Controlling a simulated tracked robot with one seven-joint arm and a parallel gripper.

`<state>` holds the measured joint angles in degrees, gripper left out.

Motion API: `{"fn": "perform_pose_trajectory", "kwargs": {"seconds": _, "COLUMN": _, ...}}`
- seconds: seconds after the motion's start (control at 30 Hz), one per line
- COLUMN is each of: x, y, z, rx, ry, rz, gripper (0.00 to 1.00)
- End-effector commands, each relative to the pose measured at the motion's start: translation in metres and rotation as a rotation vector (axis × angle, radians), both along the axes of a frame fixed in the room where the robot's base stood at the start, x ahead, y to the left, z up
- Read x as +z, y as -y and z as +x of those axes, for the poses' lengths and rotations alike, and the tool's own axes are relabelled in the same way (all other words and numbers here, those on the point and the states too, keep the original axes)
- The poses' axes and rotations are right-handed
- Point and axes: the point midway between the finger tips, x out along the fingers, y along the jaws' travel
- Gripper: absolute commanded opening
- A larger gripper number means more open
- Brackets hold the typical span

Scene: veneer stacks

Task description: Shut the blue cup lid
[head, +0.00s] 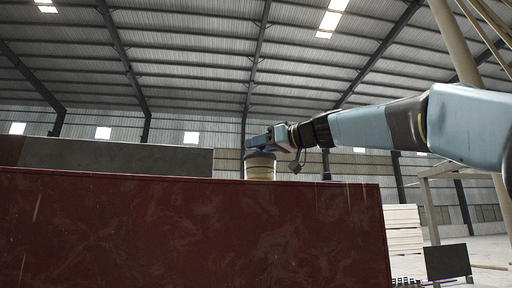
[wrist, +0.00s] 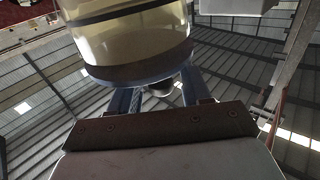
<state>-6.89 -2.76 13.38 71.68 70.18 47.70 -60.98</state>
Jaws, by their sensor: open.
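The cup (head: 260,170), pale cream with darker bands, stands upright on the near red block. A dark blue-grey lid or rim band (head: 260,155) runs around its top. In the wrist view, which looks upside down, the cup's see-through yellowish body (wrist: 135,35) fills the top and the blue-grey band (wrist: 140,72) lies below it. My gripper (wrist: 158,95) is open, its two blue fingers spread apart at the band. In the head view it is at the top of the cup, coming from the right. I cannot tell whether the fingers touch the lid or whether the lid is fully seated.
The dark red block (head: 190,235) fills the lower left and carries the cup near its right end. A grey slab (head: 115,157) stands behind it at left. Pale stacked boards (head: 403,230) and a dark panel (head: 447,262) are on the floor at right.

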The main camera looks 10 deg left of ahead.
Motion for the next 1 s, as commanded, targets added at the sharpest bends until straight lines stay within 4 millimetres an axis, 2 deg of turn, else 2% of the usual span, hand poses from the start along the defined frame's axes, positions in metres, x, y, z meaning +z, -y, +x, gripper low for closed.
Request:
{"fn": "perform_pose_trajectory", "kwargs": {"seconds": 0.17, "x": 0.0001, "y": -0.0104, "z": 0.0046, "rx": 0.001, "ry": 0.000, "rz": 0.001, "gripper": 0.48}}
{"fn": "perform_pose_trajectory", "kwargs": {"seconds": 0.47, "x": 0.0002, "y": -0.0118, "z": 0.0051, "rx": 0.001, "ry": 0.000, "rz": 0.001, "gripper": 0.48}}
{"fn": "perform_pose_trajectory", "kwargs": {"seconds": 0.9, "x": 0.0000, "y": -0.0113, "z": 0.0053, "rx": 0.000, "ry": 0.000, "rz": 0.001, "gripper": 0.07}}
{"fn": "perform_pose_trajectory", "kwargs": {"seconds": 1.0, "x": 0.0000, "y": -0.0111, "z": 0.0055, "rx": 0.000, "ry": 0.000, "rz": 0.001, "gripper": 0.00}}
